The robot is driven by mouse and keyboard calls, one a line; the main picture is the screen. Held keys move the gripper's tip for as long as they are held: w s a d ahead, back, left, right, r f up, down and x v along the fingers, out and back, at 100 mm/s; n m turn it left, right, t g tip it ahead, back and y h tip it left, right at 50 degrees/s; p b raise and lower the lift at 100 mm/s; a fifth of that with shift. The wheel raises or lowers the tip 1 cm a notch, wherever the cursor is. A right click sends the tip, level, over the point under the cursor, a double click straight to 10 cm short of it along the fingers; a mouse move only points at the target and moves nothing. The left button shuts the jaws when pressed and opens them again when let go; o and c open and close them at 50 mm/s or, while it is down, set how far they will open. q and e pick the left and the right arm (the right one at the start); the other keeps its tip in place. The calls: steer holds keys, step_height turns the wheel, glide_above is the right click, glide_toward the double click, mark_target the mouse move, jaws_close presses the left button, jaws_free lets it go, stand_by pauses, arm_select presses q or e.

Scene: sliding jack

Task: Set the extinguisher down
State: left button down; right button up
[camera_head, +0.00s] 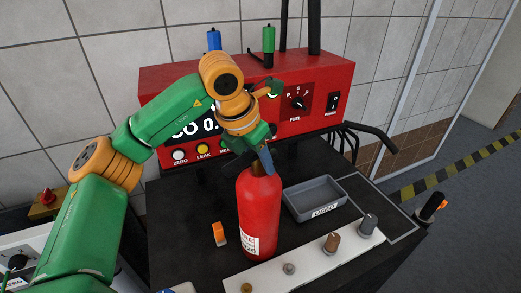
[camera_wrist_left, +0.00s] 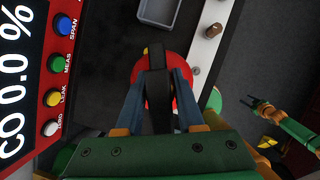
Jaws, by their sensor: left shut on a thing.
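The red fire extinguisher (camera_head: 259,208) stands upright at the front middle of the black worktop in the head view. I cannot tell whether its base touches the worktop. My left gripper (camera_head: 262,155) comes down from above and is shut on the extinguisher's black top handle. In the left wrist view the two fingers of the left gripper (camera_wrist_left: 157,95) flank the black handle, and part of the red extinguisher body (camera_wrist_left: 183,68) shows beneath.
A red gas analyser (camera_head: 320,85) stands behind the worktop (camera_head: 180,225). A grey tray marked USED (camera_head: 316,198) lies right of the extinguisher. A white strip with several knobs (camera_head: 310,262) runs along the front. A small orange switch (camera_head: 219,234) sits left of the extinguisher.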

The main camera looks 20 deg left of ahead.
arm_select(q)
steer(key=c, duration=0.5)
jaws_free()
steer(key=shift+s+d, duration=0.1)
steer(key=shift+s+r, duration=0.1)
steer(key=shift+s, duration=0.05)
steer(key=shift+r, duration=0.1)
